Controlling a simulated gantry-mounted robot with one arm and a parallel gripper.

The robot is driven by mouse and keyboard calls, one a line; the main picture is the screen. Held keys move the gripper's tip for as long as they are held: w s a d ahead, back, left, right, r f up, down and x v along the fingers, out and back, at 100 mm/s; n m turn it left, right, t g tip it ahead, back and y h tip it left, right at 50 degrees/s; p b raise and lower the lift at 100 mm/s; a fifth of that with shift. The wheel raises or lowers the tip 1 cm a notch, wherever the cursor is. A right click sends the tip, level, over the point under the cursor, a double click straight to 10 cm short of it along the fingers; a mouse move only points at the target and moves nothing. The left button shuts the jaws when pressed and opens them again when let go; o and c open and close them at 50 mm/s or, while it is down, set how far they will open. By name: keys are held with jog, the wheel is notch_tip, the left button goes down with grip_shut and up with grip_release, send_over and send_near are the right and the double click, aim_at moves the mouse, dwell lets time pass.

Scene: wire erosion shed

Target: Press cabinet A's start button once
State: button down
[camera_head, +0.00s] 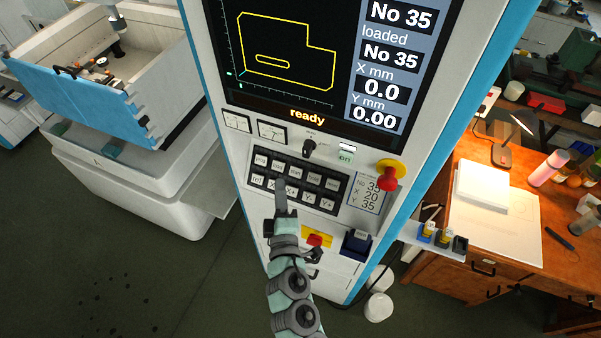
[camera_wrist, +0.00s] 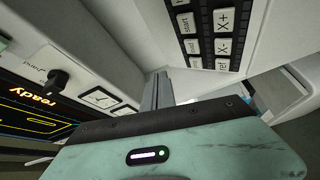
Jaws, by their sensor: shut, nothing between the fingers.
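The control cabinet (camera_head: 237,137) stands in the middle of the head view, its screen reading "ready". No letter A is legible on it. Its black keypad (camera_head: 338,204) has two rows of pale keys. The start button (camera_head: 295,172) appears to be third from the left in the upper row; its lettering is clearer in the wrist view (camera_wrist: 187,22). My gripper (camera_head: 281,184) is shut and empty, its tip over the lower-left keys, below and left of the start button. The fingers (camera_wrist: 158,82) also show in the wrist view; contact with the panel cannot be told.
A red emergency knob (camera_head: 388,176) on yellow and a black rotary knob (camera_head: 309,148) project near the keypad. A second red knob (camera_head: 315,240) sits below it. A wooden bench (camera_head: 480,253) is at right. An open machine tank (camera_head: 100,90) is at left.

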aim_at(293, 167)
jog(key=shift+w+d+f+b, duration=0.5)
jog(key=shift+w+f, duration=0.35)
jog(key=shift+w, duration=0.2)
jog(key=shift+w+d+f+b, duration=0.5)
jog(key=shift+w+f, duration=0.35)
jog(key=shift+w, duration=0.25)
jog(key=shift+w+d+f+b, duration=0.5)
jog(key=shift+w+f, duration=0.35)
jog(key=shift+w, duration=0.2)
jog(key=shift+d+f, duration=0.1)
jog(key=shift+f, duration=0.05)
jog(key=shift+w+d+f+b, duration=0.15)
jog(key=shift+w+b, duration=0.15)
jog(key=shift+b, duration=0.05)
jog(key=shift+w+d+f, duration=0.15)
jog(key=shift+w+f, duration=0.1)
dwell(0.5)
jog(key=shift+r, duration=0.1)
jog(key=shift+s+a+r, duration=0.3)
jog(key=shift+s+r, duration=0.1)
jog(key=shift+s, duration=0.15)
dwell(0.3)
